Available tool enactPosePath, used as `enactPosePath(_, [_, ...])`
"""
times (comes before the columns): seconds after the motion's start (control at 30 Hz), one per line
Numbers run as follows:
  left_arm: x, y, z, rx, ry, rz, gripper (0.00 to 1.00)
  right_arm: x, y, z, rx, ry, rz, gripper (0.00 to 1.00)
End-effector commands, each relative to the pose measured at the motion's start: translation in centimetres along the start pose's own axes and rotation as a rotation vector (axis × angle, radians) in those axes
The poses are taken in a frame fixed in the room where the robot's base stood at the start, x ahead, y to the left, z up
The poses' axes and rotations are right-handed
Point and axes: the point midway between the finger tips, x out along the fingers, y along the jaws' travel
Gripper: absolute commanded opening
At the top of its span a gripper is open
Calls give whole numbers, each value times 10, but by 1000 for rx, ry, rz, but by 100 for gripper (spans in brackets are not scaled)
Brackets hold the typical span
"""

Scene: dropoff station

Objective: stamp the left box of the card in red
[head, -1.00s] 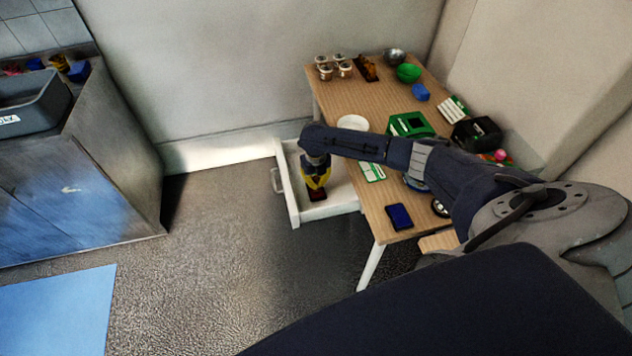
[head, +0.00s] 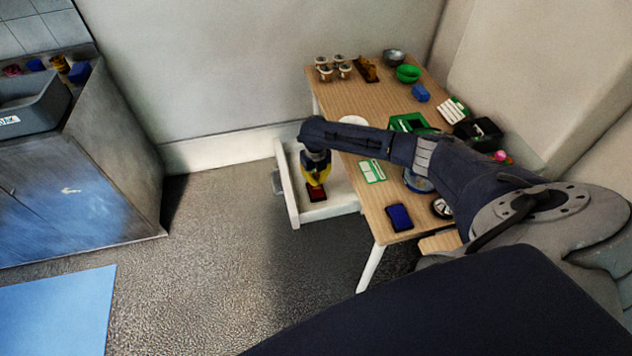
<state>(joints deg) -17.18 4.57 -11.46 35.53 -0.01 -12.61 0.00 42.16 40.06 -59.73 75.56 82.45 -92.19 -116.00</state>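My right gripper (head: 317,178) points down over the open white drawer (head: 341,209), with its yellow fingers just above a dark pad with a red top (head: 317,192) on the drawer floor. The fingers are small and dark between, so I cannot tell whether they are open or shut, or whether they hold a stamp. A white card with green marking (head: 371,171) lies on the wooden table near the drawer side; its boxes are too small to read. A blue pad (head: 398,217) lies near the table's front corner. My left gripper is out of view.
My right arm crosses over the table (head: 380,98). A green tray (head: 408,122), a white round dish (head: 353,121), a green bowl (head: 408,73), a metal bowl (head: 394,57), a blue block (head: 420,93), a black box (head: 479,133) and several jars (head: 326,72) stand on it.

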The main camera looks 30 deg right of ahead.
Motion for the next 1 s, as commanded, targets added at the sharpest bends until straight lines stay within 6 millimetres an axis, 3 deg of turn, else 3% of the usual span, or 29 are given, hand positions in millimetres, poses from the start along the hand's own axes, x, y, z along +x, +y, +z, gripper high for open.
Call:
enactPosePath(0.6, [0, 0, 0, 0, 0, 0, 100, -40, -1, 2, 0, -1, 1, 0])
enactPosePath(1.0, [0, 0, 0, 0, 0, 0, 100, -45, -1, 1, 1, 0, 0, 0])
